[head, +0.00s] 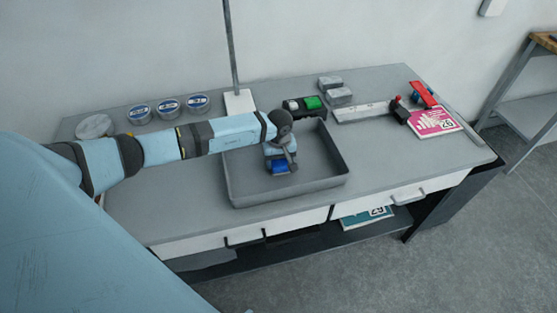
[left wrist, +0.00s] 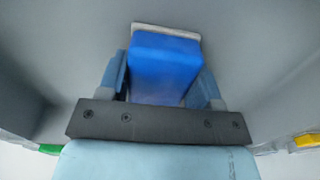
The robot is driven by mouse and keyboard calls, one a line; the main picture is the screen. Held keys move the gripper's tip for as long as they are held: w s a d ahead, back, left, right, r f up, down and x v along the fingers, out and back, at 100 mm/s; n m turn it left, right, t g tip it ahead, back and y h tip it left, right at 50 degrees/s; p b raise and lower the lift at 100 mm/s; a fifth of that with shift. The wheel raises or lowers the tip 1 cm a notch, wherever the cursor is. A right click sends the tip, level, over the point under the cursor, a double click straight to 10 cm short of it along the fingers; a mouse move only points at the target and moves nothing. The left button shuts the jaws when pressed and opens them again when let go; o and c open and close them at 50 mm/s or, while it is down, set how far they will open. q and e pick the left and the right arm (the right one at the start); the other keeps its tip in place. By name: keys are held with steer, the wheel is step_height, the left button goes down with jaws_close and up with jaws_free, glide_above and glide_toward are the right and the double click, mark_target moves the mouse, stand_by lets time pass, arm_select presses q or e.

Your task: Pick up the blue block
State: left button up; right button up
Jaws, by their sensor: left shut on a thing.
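The blue block (head: 279,167) is in the grey tray (head: 290,192) on the table, seen in the head view. My left gripper (head: 281,164) reaches down into the tray and is shut on the block. In the left wrist view the blue block (left wrist: 164,65) sits between the two fingers of my left gripper (left wrist: 163,85), with a pale grey strip along its far edge. Whether the block touches the tray floor I cannot tell. My right gripper is not in view.
Behind the tray are a black holder with a green block (head: 312,102) and grey blocks (head: 338,95). Several round tins (head: 168,106) stand at the back left. A pink booklet (head: 434,121) lies at the right. The table's front right is clear.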

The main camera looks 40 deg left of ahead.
arm_select(q)
steer(key=shift+r, duration=0.1)
step_height(320, 180, up, 20)
steer(key=b, duration=0.1)
steer(key=shift+b, duration=0.4)
